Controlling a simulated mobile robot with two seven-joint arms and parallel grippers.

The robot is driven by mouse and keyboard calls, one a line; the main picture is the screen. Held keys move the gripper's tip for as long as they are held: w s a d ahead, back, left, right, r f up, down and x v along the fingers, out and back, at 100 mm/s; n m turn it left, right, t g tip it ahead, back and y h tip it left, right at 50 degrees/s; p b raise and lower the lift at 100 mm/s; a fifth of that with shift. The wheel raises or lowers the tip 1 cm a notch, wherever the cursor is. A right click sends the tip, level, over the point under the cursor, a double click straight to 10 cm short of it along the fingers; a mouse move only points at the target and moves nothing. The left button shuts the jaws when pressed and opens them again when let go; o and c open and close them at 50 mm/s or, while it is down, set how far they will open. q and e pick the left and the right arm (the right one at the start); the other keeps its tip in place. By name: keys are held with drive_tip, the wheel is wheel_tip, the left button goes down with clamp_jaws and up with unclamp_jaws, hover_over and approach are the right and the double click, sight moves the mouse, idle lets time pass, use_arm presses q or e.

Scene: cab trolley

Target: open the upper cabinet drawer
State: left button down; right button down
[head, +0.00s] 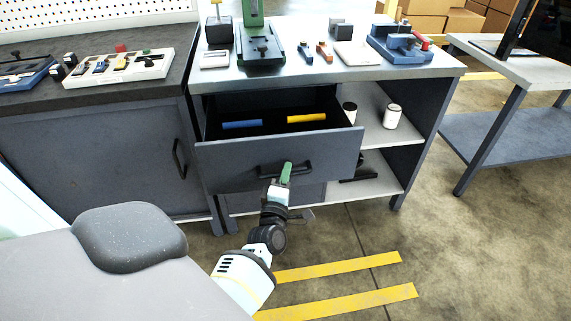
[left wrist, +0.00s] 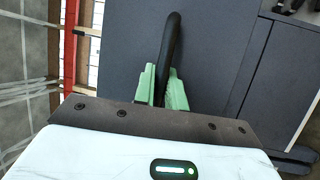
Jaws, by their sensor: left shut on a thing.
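The upper cabinet drawer (head: 225,165) is pulled out, with its inside showing in the head view. A blue item (head: 242,124) and a yellow item (head: 306,118) lie in it. Its black handle (head: 302,167) is on the drawer front. My left gripper (head: 287,170), with green fingers, is at the handle. In the left wrist view the dark handle bar (left wrist: 171,45) passes between the green fingers (left wrist: 163,84), which are shut on it. My right gripper is not in view.
Tools and a green press (head: 260,45) stand on the cabinet top. Open shelves (head: 385,135) with white rolls are to the right of the drawer. A closed cabinet door (head: 90,160) is at left. The floor in front, with yellow stripes (head: 340,268), is clear.

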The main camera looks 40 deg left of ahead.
use_arm(q)
drive_tip(key=c, duration=1.7)
unclamp_jaws()
drive_tip(key=shift+c, duration=0.2)
drive_tip(key=v, duration=0.8)
